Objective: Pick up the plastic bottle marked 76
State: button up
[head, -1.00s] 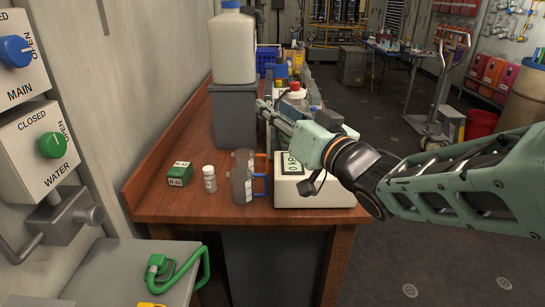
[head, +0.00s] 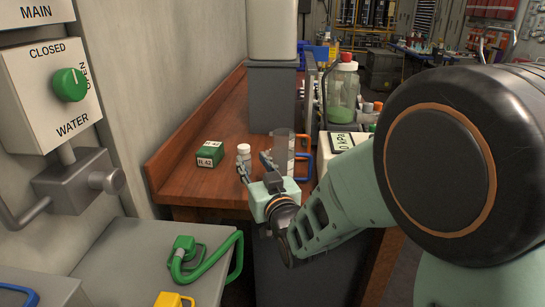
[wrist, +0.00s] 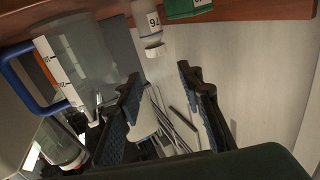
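The plastic bottle marked 76 (head: 243,153) is a small white bottle standing near the front edge of the wooden bench, partly covered by my gripper in the head view. In the wrist view the bottle (wrist: 149,27) shows at the top, tilted in the picture, with the number 76 readable. My gripper (head: 256,167) is just in front of the bottle. Its two dark fingers are spread in the wrist view (wrist: 162,76), with nothing between them and the bottle beyond their tips.
A green box (head: 210,154) marked 42 is left of the bottle. A clear measuring jug (head: 283,150) with a blue handle is close on the right, and a scale (head: 345,143) is beyond it. A grey bin (head: 272,95) stands behind. The bench front edge is below my gripper.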

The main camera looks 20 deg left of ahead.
aim_at(245, 150)
jog(key=shift+f+b+x, duration=0.15)
jog(key=shift+x, duration=1.65)
jog(key=shift+f+b+x, duration=0.15)
jog(key=shift+f+x, duration=0.05)
jog(key=shift+x, duration=1.6)
jog(key=shift+f+b+x, duration=0.15)
jog(key=shift+x, duration=1.65)
jog(key=shift+w+d, duration=0.1)
jog(key=shift+c, duration=0.4)
jog(key=c, duration=0.5)
